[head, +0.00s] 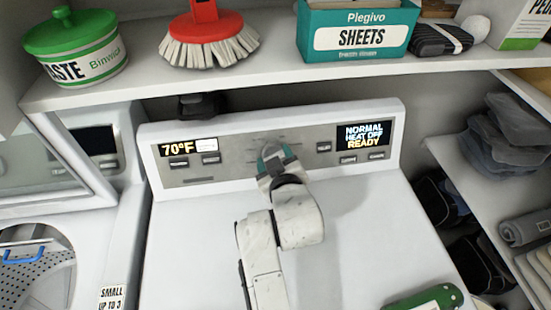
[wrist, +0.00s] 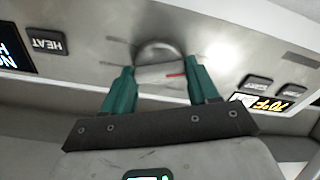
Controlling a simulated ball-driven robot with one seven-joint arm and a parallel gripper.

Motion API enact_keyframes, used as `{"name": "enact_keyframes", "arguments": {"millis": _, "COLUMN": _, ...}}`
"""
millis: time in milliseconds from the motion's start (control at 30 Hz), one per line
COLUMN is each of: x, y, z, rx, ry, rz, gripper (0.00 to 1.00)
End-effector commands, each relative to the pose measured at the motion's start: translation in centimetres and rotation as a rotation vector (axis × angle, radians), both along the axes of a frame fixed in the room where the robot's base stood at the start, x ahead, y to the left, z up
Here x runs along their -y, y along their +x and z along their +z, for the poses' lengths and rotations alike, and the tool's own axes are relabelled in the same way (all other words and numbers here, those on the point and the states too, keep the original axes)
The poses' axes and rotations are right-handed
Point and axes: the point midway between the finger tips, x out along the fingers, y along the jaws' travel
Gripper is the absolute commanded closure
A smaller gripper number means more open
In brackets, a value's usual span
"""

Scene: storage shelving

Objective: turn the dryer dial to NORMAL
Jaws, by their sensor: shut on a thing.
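The dryer (head: 205,235) has a grey control panel along its back. The silver dial (wrist: 158,55) sits in the middle of that panel, between the teal fingers of my gripper (wrist: 161,70) in the wrist view. A red mark shows on the dial's grip bar. My gripper (head: 272,158) is shut on the dial; in the head view it mostly hides the dial. The right display (head: 364,135) reads NORMAL, HEAT OFF, READY. The left display (head: 177,149) reads 70°F.
A shelf (head: 240,78) above holds a green-lidded tin (head: 80,45), a red brush (head: 208,35) and a teal SHEETS box (head: 357,32). A green object (head: 425,298) lies on the dryer's front right. A white machine (head: 60,220) stands left; shelving with dark cloths (head: 510,130) stands right.

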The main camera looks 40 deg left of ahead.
Motion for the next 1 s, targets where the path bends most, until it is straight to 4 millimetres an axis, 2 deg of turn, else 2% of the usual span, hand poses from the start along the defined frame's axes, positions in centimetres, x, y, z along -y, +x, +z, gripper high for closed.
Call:
{"name": "enact_keyframes", "arguments": {"millis": 100, "x": 0.0, "y": 0.0, "z": 0.0, "rx": 0.001, "ry": -0.001, "rz": 0.001, "gripper": 0.71}}
{"name": "enact_keyframes", "arguments": {"millis": 133, "x": 0.0, "y": 0.0, "z": 0.0, "rx": 0.001, "ry": -0.001, "rz": 0.001, "gripper": 0.4}}
{"name": "enact_keyframes", "arguments": {"millis": 367, "x": 0.0, "y": 0.0, "z": 0.0, "rx": 0.001, "ry": -0.001, "rz": 0.0, "gripper": 0.18}}
{"name": "enact_keyframes", "arguments": {"millis": 733, "x": 0.4, "y": -0.3, "z": 0.2, "rx": 0.001, "ry": 0.001, "rz": -0.001, "gripper": 0.17}}
{"name": "enact_keyframes", "arguments": {"millis": 1000, "x": 3.1, "y": -2.4, "z": 1.3, "rx": 0.001, "ry": 0.001, "rz": -0.001, "gripper": 0.17}}
